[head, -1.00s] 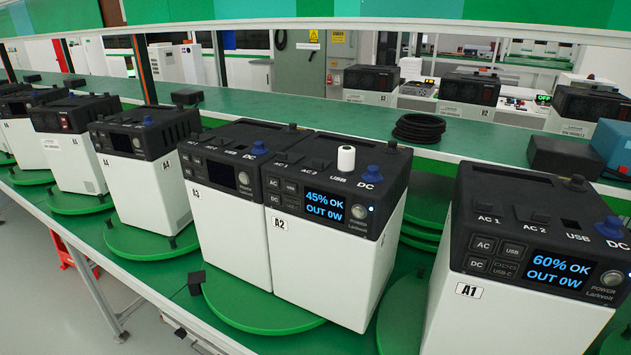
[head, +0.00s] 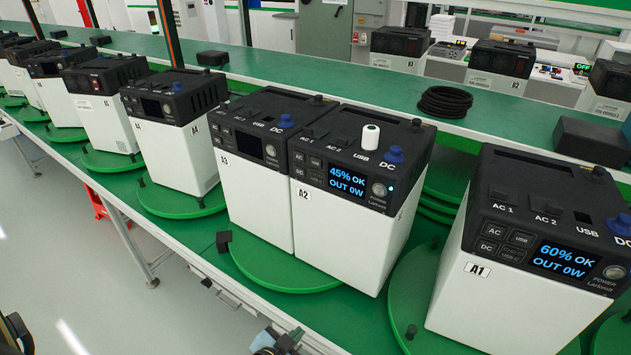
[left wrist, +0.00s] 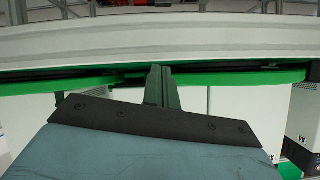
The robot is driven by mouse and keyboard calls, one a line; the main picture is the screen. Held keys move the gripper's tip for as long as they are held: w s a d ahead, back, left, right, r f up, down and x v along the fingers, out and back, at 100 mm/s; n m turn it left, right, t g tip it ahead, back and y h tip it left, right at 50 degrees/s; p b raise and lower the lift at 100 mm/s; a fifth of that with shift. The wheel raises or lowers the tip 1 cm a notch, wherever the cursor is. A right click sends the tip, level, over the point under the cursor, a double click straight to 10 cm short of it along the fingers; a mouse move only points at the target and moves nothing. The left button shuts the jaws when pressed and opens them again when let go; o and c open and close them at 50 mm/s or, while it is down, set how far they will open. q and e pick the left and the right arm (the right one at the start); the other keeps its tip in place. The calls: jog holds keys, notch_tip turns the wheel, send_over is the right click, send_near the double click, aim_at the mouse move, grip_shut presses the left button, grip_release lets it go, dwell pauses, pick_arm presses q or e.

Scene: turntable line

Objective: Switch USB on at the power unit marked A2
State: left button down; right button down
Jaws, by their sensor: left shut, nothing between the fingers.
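The power unit marked A2 (head: 338,235) is a white box with a black top, upright on a green turntable. Its lit screen (head: 347,182) reads "45% OK, OUT 0W". Left of the screen is a small block of buttons marked AC, USB and DC; the USB button (head: 315,162) is at its upper right. A white cylinder (head: 370,137) stands on top near the USB label, and a blue plug (head: 394,155) is by DC. My left gripper (head: 290,338) is shut and empty at the bottom edge, below and in front of A2. My right gripper is out of view.
A3 (head: 252,196) stands close against A2's left side, its screen dark. A1 (head: 500,285) stands at the right on another turntable, reading 60%. A black cable coil (head: 445,102) lies behind. The floor in front of the bench is clear.

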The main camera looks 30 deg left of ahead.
pick_arm(q)
jog(key=w+a+r+t+p, duration=0.1)
jog(key=w+r+t, duration=0.3)
jog(key=r, duration=0.8)
jog(key=m+t+y+p, duration=0.1)
jog(key=m+t+p, duration=0.1)
jog(key=t, duration=0.5)
send_near(316, 162)
jog(key=s, duration=0.2)
jog(key=s+r+t, duration=0.1)
jog(key=t, duration=0.1)
jog(key=s+a+r+m+t, duration=0.1)
jog(key=r+t, duration=0.1)
jog(key=shift+a+m, duration=0.2)
jog(key=shift+m, duration=0.1)
jog(key=w+b, duration=0.3)
jog(key=w, duration=0.5)
jog(key=shift+w+d+b, duration=0.35)
